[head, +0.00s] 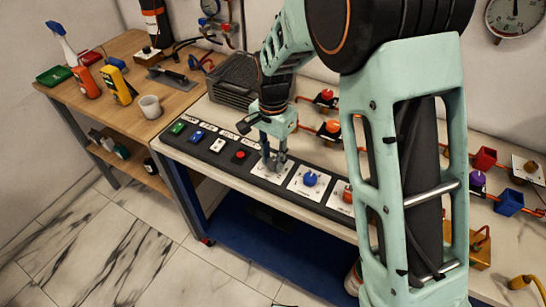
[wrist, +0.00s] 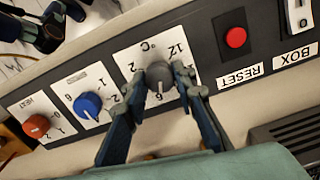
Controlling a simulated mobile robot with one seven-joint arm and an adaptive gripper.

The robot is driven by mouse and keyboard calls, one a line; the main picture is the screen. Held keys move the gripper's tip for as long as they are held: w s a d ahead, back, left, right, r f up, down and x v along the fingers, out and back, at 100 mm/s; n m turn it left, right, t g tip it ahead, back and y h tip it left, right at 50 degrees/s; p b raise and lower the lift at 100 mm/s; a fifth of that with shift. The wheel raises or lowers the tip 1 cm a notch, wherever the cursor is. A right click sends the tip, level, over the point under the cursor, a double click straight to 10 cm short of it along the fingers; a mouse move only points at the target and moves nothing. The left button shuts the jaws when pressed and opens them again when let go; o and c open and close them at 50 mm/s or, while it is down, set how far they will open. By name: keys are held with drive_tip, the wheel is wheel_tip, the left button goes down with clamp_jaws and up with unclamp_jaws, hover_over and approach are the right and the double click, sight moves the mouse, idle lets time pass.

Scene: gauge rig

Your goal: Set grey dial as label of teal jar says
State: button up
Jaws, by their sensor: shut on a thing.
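The grey dial (wrist: 160,74) sits on a white plate (wrist: 128,52) marked °C, with 2, 6 and 12 among its figures. Its white pointer line points toward the bottom of the wrist view, near the 6. My gripper (wrist: 163,84) is shut on the grey dial, one finger on each side. In the head view my gripper (head: 274,163) is down at the panel and largely hides the dial. I cannot make out a teal jar or its label in either view.
A wooden table (head: 120,115) with bottles and tools is at left.

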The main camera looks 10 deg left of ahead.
sight(273, 161)
drive_tip(key=shift+m, duration=0.4)
drive_tip(key=o, duration=1.2)
drive_tip(key=shift+c, duration=0.2)
wheel_tip(273, 161, up, 12)
